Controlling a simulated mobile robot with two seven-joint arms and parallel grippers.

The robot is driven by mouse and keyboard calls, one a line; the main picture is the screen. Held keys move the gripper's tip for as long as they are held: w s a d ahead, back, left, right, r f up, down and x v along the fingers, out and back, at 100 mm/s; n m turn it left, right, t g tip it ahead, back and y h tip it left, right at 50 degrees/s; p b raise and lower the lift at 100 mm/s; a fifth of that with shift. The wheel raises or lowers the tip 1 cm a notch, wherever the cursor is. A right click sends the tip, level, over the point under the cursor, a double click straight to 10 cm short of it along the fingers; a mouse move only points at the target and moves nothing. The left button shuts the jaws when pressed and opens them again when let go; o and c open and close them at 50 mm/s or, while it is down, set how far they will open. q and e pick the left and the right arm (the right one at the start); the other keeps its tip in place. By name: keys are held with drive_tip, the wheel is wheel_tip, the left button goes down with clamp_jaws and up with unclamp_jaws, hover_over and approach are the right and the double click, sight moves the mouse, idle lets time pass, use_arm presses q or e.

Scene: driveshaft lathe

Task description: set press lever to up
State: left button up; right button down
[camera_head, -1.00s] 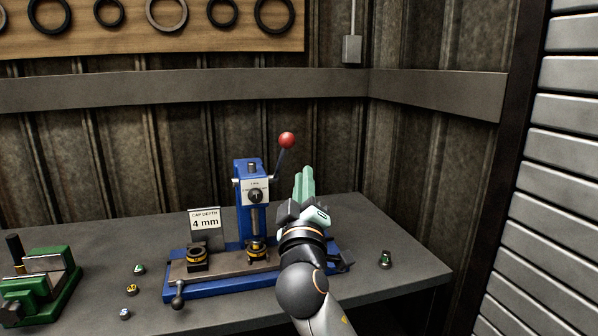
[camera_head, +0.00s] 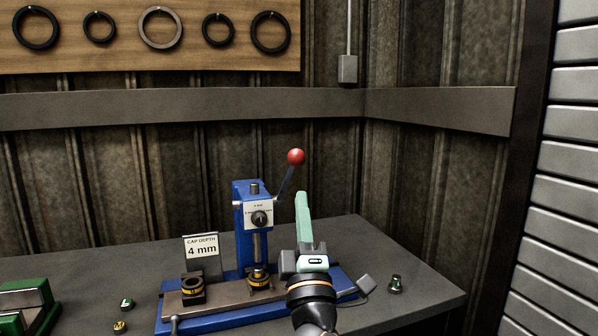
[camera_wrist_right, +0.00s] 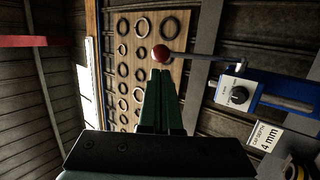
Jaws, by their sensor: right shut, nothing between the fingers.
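The blue press (camera_head: 246,220) stands on the bench. Its lever (camera_head: 285,180) slants up and to the right from the press head and ends in a red ball knob (camera_head: 296,157). My right gripper (camera_head: 302,196) has pale green fingers, shut and empty, pointing up just right of and below the knob. In the right wrist view the red knob (camera_wrist_right: 161,53) shows just beyond the tips of my shut fingers (camera_wrist_right: 161,74); I cannot tell whether they touch. The lever rod (camera_wrist_right: 190,58) runs right to the press head (camera_wrist_right: 238,94). My left gripper is not in view.
A green fixture (camera_head: 28,303) is at the left. Small parts lie on the bench (camera_head: 415,270). A ring board (camera_head: 190,55) hangs behind.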

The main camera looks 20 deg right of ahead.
sight(297, 164)
drive_tip(key=p+x, duration=0.1)
drive_tip(key=x, duration=0.5)
drive_tip(key=shift+w+r, duration=0.15)
drive_tip(key=shift+w, duration=0.05)
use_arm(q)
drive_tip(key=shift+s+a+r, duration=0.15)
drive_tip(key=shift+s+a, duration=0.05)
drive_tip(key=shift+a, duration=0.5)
use_arm(e)
drive_tip(key=shift+w+r, duration=0.1)
drive_tip(key=shift+w, duration=0.1)
